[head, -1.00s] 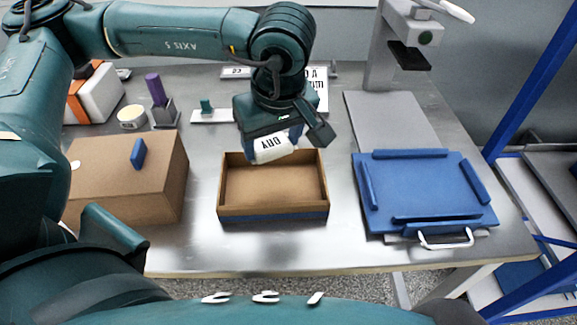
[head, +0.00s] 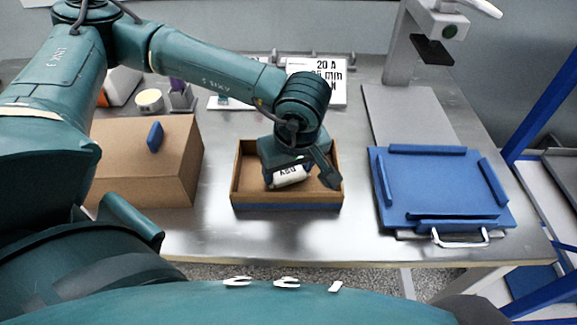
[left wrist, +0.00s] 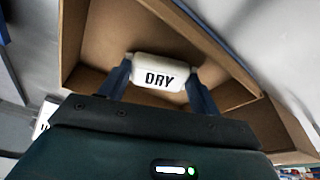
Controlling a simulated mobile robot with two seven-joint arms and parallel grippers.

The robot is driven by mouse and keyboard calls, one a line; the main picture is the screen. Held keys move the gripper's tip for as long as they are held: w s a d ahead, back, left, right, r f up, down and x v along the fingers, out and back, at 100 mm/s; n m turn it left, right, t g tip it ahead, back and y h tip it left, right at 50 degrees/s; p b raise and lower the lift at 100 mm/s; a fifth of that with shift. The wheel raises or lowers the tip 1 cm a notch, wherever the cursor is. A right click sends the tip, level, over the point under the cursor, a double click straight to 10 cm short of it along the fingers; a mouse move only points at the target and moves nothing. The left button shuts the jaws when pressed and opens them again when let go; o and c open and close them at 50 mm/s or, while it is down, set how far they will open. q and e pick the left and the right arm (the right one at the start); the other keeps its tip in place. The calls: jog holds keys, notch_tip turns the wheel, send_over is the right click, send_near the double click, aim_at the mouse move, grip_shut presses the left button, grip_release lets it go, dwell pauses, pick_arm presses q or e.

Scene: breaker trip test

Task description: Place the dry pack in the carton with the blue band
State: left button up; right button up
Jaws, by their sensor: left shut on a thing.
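The dry pack (head: 291,176) is a small white pouch marked DRY. My left gripper (head: 296,172) is shut on it, inside the outline of the open carton (head: 238,190). The carton is brown cardboard with a blue band (head: 287,206) low on its front. In the left wrist view the dry pack (left wrist: 160,72) sits between the two blue fingers of my left gripper (left wrist: 160,78), with the carton floor (left wrist: 125,25) behind it. I cannot tell whether the pack touches the floor. My right gripper is not in view.
A closed brown box (head: 150,165) with a blue tab stands left of the carton. A blue tray-like fixture (head: 445,190) with raised bars and a white handle lies to the right. A sign (head: 325,75) and a grey press stand (head: 400,60) are behind. Bare metal table shows between them.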

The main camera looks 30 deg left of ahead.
pick_arm(q)
jog(key=shift+f, duration=0.2)
jog(key=o, duration=1)
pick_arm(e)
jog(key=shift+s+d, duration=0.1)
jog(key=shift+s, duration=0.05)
pick_arm(q)
jog(key=shift+r, duration=0.15)
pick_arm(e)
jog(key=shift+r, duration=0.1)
pick_arm(q)
jog(key=shift+r, duration=0.3)
jog(key=v, duration=1.1)
jog(key=shift+r+p, duration=0.25)
jog(key=shift+p, duration=0.1)
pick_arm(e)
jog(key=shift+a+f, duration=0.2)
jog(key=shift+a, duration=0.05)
pick_arm(q)
jog(key=shift+s+d, duration=0.1)
jog(key=shift+s, duration=0.05)
